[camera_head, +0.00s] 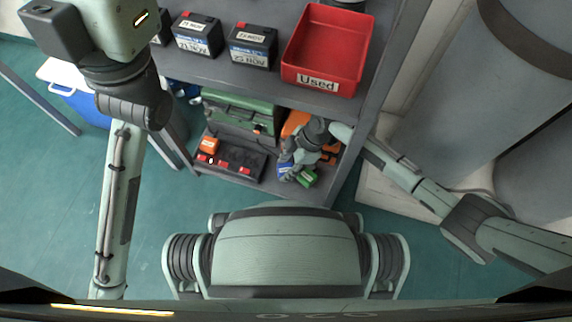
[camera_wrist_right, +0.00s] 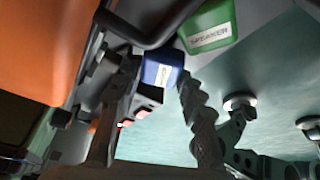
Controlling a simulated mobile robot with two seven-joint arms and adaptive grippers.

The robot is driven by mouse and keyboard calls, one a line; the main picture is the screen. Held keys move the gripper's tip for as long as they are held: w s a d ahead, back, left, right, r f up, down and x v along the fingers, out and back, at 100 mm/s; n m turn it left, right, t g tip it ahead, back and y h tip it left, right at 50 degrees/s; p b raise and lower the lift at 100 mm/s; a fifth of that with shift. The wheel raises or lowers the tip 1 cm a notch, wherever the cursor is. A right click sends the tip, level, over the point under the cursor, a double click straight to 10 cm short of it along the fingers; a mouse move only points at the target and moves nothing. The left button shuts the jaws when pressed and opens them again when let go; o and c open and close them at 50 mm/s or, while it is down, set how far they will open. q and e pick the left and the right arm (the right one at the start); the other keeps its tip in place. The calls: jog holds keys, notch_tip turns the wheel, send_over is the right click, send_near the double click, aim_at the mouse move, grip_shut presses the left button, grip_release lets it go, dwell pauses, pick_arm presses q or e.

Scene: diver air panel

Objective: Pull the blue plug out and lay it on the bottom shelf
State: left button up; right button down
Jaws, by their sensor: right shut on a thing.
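The blue plug (camera_head: 285,169) is at the right part of the bottom shelf (camera_head: 265,186), partly hidden by my right gripper (camera_head: 290,170). In the right wrist view the blue plug (camera_wrist_right: 162,70), with a pale label, sits between the two fingertips. The right gripper (camera_wrist_right: 158,88) is shut on it. I cannot tell whether the plug is still seated in a socket. A green plug (camera_head: 306,178) is close beside it; in the wrist view its label reads "SPEAKER" (camera_wrist_right: 208,28).
A black panel (camera_head: 238,163) with red parts and an orange plug (camera_head: 210,145) stands on the bottom shelf. Behind are a green case (camera_head: 240,112) and an orange case (camera_head: 295,124). A red "Used" bin (camera_head: 325,50) and batteries (camera_head: 252,45) are above. Large grey cylinders (camera_head: 470,90) stand right.

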jog(key=shift+f, duration=0.1)
jog(key=c, duration=0.9)
grip_release()
jog(key=shift+o, duration=0.2)
jog(key=v, duration=1.2)
